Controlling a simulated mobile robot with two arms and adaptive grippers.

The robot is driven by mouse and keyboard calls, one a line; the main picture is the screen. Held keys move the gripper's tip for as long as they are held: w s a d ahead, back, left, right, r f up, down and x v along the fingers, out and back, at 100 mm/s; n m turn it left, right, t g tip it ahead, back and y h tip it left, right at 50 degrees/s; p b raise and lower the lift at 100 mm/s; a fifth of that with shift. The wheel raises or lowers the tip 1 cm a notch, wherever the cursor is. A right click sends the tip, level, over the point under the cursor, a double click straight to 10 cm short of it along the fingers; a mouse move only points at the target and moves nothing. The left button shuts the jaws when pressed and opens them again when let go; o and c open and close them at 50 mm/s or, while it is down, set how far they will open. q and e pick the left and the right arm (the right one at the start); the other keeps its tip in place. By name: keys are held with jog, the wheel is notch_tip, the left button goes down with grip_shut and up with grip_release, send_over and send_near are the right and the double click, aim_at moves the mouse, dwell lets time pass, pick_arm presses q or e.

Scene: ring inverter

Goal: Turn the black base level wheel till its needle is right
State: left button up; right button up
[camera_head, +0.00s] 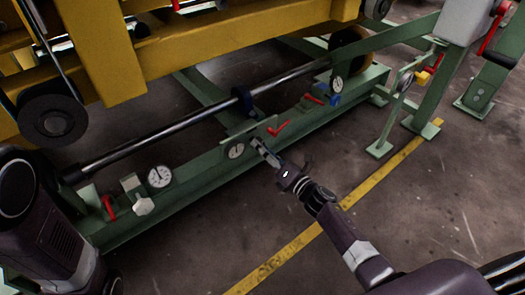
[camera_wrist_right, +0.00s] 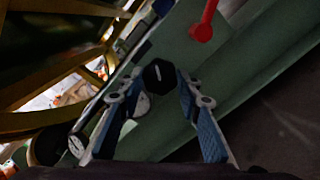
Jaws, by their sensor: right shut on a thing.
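The black base level wheel (camera_wrist_right: 158,75) is a dark six-sided knob with a pale mark on its face, on the green base beam. My right gripper (camera_wrist_right: 166,82) has its two blue-padded fingers on either side of the wheel and is shut on it. In the head view my right gripper (camera_head: 263,150) reaches the middle of the beam and hides the wheel. The white dial (camera_head: 235,150) sits just left of it; its needle is too small to read. In the wrist view that dial is partly behind the left finger. My left gripper is not in view.
The green beam (camera_head: 200,178) also carries another dial (camera_head: 159,177) with a white knob (camera_head: 143,206), a right dial (camera_head: 336,84) with a blue knob (camera_head: 334,100), and a red lever (camera_head: 279,128) near my right gripper. A yellow frame (camera_head: 230,45) overhangs. The floor in front is clear.

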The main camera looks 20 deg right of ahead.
jog(key=shift+s+a+f+n, duration=0.1)
jog(key=shift+f+n, duration=0.05)
jog(key=shift+n, duration=0.45)
jog(key=o, duration=1.2)
jog(key=shift+c, duration=0.2)
jog(key=v, duration=1.2)
